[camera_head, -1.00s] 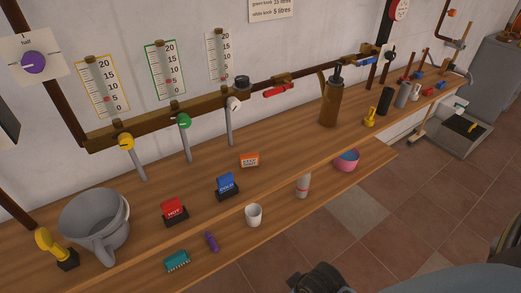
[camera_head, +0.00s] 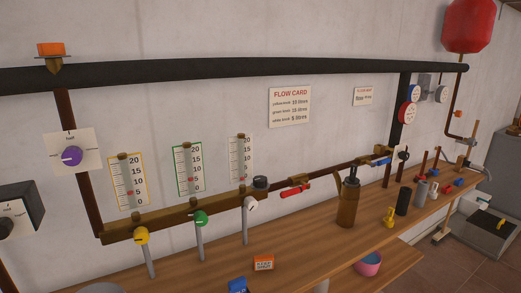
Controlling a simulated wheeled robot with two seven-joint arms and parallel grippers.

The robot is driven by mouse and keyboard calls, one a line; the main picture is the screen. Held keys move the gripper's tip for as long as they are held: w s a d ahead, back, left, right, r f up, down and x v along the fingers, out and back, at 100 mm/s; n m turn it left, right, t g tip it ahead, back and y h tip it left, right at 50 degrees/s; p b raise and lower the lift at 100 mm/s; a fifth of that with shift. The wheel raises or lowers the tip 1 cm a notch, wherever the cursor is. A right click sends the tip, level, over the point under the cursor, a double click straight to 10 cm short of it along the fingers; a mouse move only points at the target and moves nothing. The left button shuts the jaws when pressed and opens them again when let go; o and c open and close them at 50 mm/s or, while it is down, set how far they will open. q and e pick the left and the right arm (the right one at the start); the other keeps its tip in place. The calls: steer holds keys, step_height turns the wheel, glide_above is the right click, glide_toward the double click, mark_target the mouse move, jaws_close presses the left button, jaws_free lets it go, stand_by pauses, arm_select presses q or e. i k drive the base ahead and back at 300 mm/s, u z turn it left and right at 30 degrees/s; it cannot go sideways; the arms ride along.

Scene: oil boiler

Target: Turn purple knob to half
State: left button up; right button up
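The purple knob (camera_head: 71,156) sits on a white square plate (camera_head: 86,143) on the wall at the left, in front of a brown vertical pipe. The plate has the word "half" at its top and short marks around the knob. The knob's pointer is too small to read with certainty. Neither of my grippers shows in the head view.
A dark box with a knob (camera_head: 18,212) is on the wall at the far left. Yellow (camera_head: 141,236), green (camera_head: 200,218) and white (camera_head: 250,204) taps stand below gauges. A wooden shelf (camera_head: 300,252) holds several objects. A flow card (camera_head: 290,107) hangs above.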

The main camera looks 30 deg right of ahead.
mark_target(73, 155)
steer(key=k, duration=0.25)
steer(key=z, duration=1.1)
steer(key=i, duration=0.5)
steer(key=u, duration=3.15)
steer(key=k, duration=0.3)
steer(key=z, duration=1.1)
steer(key=i, duration=0.25)
steer(key=u, duration=0.6)
